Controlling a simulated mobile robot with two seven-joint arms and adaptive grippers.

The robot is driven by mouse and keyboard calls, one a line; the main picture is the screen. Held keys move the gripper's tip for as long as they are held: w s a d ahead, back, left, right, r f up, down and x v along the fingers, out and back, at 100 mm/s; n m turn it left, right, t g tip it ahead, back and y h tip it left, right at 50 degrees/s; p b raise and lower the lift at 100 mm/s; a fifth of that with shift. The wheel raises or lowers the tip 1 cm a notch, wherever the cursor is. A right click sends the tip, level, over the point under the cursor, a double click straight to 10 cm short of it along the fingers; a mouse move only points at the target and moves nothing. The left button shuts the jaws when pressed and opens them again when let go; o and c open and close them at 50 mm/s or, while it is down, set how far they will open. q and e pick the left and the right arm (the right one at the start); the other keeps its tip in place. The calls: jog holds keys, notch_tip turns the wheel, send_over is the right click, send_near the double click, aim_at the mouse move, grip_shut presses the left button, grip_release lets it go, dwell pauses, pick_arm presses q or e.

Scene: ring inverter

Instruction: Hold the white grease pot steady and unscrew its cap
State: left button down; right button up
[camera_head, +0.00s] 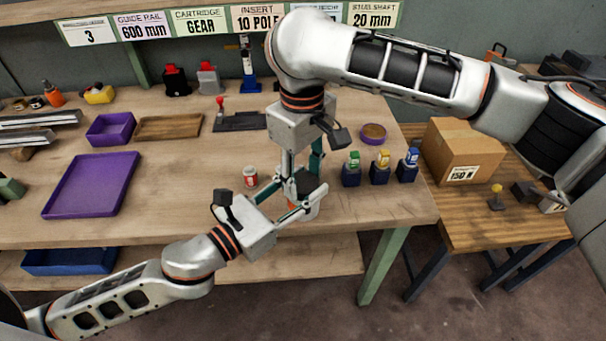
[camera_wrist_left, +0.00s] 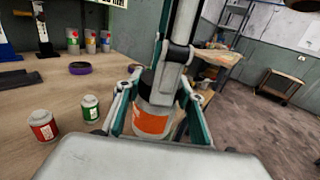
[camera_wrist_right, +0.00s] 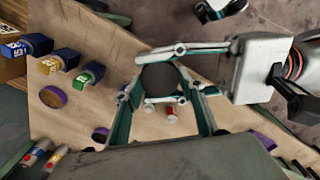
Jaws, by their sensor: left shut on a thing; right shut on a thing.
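The white grease pot (camera_head: 303,211) with an orange band stands near the front edge of the bench, partly hidden by my grippers. Its orange band shows clearly in the left wrist view (camera_wrist_left: 151,121). My left gripper (camera_head: 301,204) reaches in from the left and is shut around the pot's body. My right gripper (camera_head: 301,178) points down from above and is shut on the dark cap (camera_wrist_right: 160,78), which sits between its fingers in the right wrist view. The cap appears on top of the pot; whether its thread is loose cannot be told.
A red-labelled can (camera_head: 250,177) stands close left of the pot, and a green-labelled can (camera_wrist_left: 90,108) is nearby. Several dark blocks with coloured cartridges (camera_head: 380,170) stand to the right.

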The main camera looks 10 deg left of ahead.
jog(key=shift+s+a+r, duration=0.1)
jog(key=shift+s+a, duration=0.15)
jog(key=shift+a, duration=0.1)
dwell(0.6)
jog(key=o, duration=1.2)
jog(key=shift+d, duration=0.1)
jog(key=shift+w, duration=0.1)
jog(key=shift+d, duration=0.1)
jog(key=shift+w+r, duration=0.1)
jog(key=shift+r, duration=2.1)
jog(key=shift+c, duration=0.2)
jog(key=shift+d+r+m, duration=0.2)
jog(key=shift+r+m, duration=0.95)
jog(key=shift+m, duration=0.05)
jog(key=shift+r+m, duration=0.45)
jog(key=shift+m, duration=0.25)
jog(key=shift+f, duration=3.85)
